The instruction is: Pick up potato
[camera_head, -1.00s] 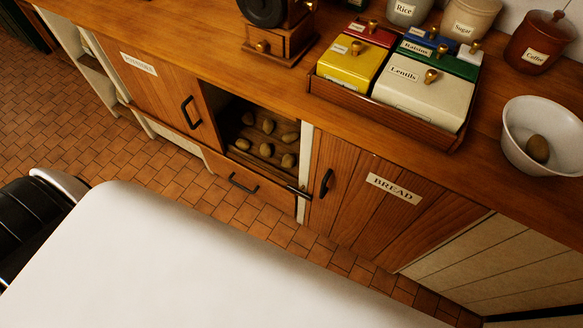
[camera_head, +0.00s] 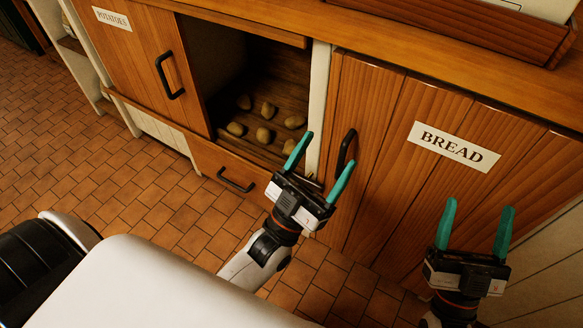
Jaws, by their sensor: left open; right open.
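Several brown potatoes (camera_head: 264,135) lie on the wooden floor of an open cupboard compartment (camera_head: 222,75), left of the middle in the head view. My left gripper (camera_head: 318,166) is open and empty, with its green fingers pointing up, in front of the compartment's right edge and to the right of the potatoes. My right gripper (camera_head: 475,229) is open and empty at the lower right, in front of the bread cupboard.
The sliding door labelled potatoes (camera_head: 132,50) has a black handle and stands left of the opening. The bread door (camera_head: 440,150) is closed on the right. A drawer (camera_head: 232,170) lies below the opening. A white post (camera_head: 318,105) bounds the opening on the right. Tiled floor is free at left.

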